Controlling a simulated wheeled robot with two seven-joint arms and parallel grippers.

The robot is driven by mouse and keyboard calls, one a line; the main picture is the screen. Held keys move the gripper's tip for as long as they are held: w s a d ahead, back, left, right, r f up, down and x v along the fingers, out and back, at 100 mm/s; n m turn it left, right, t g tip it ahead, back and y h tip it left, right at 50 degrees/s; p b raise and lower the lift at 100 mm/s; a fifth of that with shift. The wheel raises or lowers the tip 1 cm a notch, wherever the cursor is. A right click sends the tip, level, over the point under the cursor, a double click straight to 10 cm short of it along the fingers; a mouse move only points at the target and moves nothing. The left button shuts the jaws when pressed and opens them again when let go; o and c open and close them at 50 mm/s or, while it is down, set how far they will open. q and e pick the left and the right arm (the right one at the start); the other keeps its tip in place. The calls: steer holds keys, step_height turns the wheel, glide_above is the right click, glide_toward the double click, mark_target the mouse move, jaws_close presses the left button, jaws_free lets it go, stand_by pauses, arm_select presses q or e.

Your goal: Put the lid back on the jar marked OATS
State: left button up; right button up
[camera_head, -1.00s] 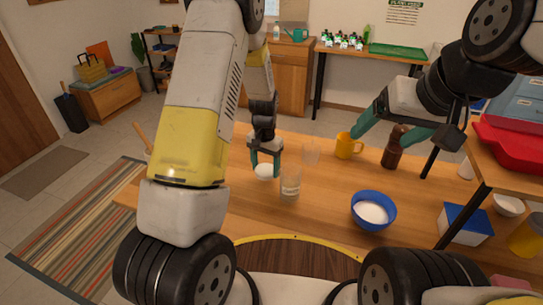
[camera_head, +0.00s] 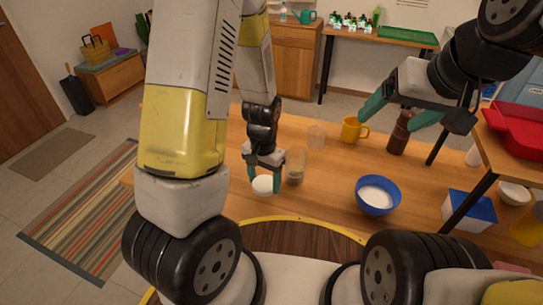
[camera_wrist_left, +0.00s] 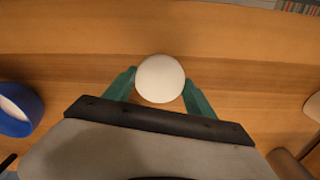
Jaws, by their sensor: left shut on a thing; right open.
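A round white lid (camera_head: 263,184) is held between the teal fingers of my left gripper (camera_head: 264,180). In the left wrist view the lid (camera_wrist_left: 160,78) sits between both fingertips, with the wooden table behind it. A clear jar (camera_head: 297,167) with some contents low inside stands upright on the table, right of the lid and farther from me. The lid is apart from it. A second clear vessel (camera_head: 316,137) stands farther back. I cannot read a label on either. My right gripper (camera_head: 400,112) is open and empty, raised near a brown bottle or mill (camera_head: 399,138).
A yellow mug (camera_head: 351,131) stands behind the jar. A blue bowl (camera_head: 377,197) of white stuff is to its right. The table front near the lid looks clear.

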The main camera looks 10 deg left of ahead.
arm_select(q)
steer(key=w+a+r+n, duration=0.1)
steer(key=w+a+n, duration=0.1)
steer(key=w, duration=0.3)
steer(key=w+a+r+n, duration=0.2)
steer(key=w, duration=0.3)
steer(key=shift+a+r, duration=0.2)
steer(key=shift+r, duration=0.05)
